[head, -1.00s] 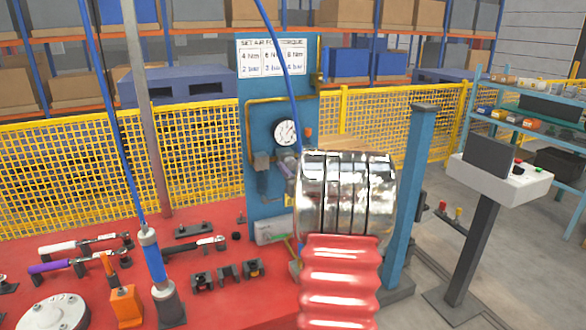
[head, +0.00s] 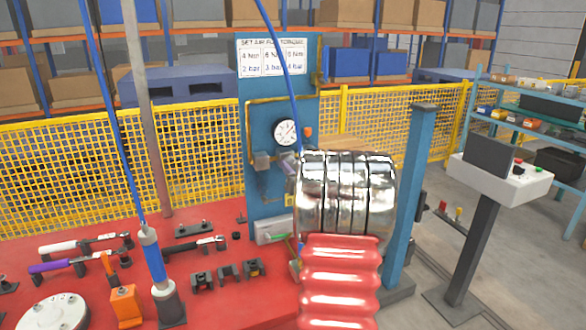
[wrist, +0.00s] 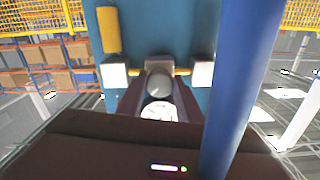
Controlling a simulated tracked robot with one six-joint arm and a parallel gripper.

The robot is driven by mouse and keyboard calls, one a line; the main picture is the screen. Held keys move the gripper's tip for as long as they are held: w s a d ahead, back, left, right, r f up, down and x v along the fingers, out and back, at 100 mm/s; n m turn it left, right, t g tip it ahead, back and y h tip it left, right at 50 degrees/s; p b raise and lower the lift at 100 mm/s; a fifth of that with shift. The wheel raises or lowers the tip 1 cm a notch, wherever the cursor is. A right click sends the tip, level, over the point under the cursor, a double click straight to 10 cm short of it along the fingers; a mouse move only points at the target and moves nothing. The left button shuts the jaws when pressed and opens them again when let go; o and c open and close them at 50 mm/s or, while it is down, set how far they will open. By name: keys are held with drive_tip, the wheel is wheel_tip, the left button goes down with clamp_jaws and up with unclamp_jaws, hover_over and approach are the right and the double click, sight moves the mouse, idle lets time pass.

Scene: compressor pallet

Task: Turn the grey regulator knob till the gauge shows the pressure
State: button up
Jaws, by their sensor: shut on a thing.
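The grey regulator knob (wrist: 158,83) shows in the wrist view, between the dark fingers of my gripper (wrist: 159,92), which is shut on it. The white gauge (head: 286,132) is on the blue panel (head: 265,205), above the knob. Its needle is thin and its scale is too small to read. The gauge face also shows partly in the wrist view (wrist: 159,112), between the fingers. In the head view my arm hides most of the knob and fingers. A sign (head: 273,58) above pairs Nm values with 2, 3 and 4 bar.
A blue hose crosses the wrist view (wrist: 240,75) close to my gripper. Pale blocks (wrist: 115,73) flank the knob. The red bench (head: 215,285) carries wrenches, sockets and a blue tool (head: 153,258). A blue post (head: 408,190) stands right of my arm.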

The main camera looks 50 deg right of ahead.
drive_tip(key=o, duration=1)
drive_tip(key=shift+o, duration=0.2)
drive_tip(key=shift+s, duration=0.2)
drive_tip(key=v, duration=1.3)
drive_tip(key=shift+s+a, duration=0.15)
drive_tip(key=shift+s, duration=0.05)
drive_tip(key=shift+f, duration=0.15)
